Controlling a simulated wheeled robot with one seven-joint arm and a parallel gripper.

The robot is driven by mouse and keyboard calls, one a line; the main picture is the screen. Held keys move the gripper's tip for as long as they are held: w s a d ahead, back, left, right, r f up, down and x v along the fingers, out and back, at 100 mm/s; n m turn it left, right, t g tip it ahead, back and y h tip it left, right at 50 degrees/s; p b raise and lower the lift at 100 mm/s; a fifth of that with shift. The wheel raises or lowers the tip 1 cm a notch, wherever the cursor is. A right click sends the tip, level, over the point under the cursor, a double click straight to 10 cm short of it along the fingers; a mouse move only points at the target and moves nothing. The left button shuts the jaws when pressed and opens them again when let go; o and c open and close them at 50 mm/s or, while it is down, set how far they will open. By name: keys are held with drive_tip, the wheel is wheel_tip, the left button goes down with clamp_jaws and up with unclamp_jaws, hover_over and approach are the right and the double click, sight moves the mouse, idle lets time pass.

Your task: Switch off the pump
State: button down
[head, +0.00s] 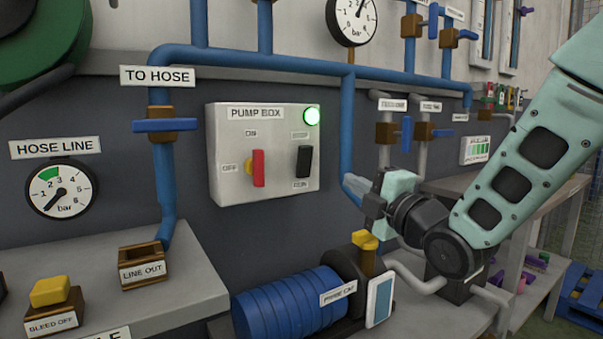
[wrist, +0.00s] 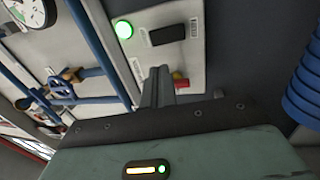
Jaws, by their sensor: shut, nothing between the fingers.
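The white pump box (head: 217,180) hangs on the dark wall in the head view, its green lamp (head: 311,116) lit. Its red handle (head: 258,168) stands vertical on a yellow part, beside the labels ON above and OFF to the left. A black switch (head: 303,161) sits to the right, labelled above and below. My gripper (head: 362,195) is right of the box, apart from the handle and switch. In the wrist view my shut, empty fingers (wrist: 158,82) overlap the box edge, partly hiding the red handle (wrist: 179,76); the black switch (wrist: 167,34) and lit lamp (wrist: 123,29) show clearly.
A blue pipe (head: 347,120) runs down between the box and my arm. A blue ribbed pump (head: 285,306) with a yellow knob (head: 364,239) stands below my gripper. A bench (head: 185,285) with a yellow button (head: 50,291) is at lower left. The wall below the box is clear.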

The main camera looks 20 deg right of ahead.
sight(306, 155)
drive_tip(key=shift+r, duration=0.1)
idle(0.3)
drive_tip(key=p+x, duration=0.2)
drive_tip(key=p, duration=0.6)
drive_tip(key=shift+w+r+p, duration=0.15)
drive_tip(key=shift+r+p, duration=0.1)
drive_tip(key=shift+p, duration=0.05)
drive_tip(key=shift+w+p, duration=0.1)
drive_tip(key=shift+p, duration=0.45)
drive_tip(key=x, duration=0.3)
drive_tip(key=p+x, duration=0.1)
drive_tip(key=x, duration=0.7)
drive_tip(key=shift+w+a+f+p, duration=0.2)
drive_tip(key=shift+w+f+p, duration=0.05)
drive_tip(key=shift+p, duration=0.15)
drive_tip(key=shift+r, duration=0.1)
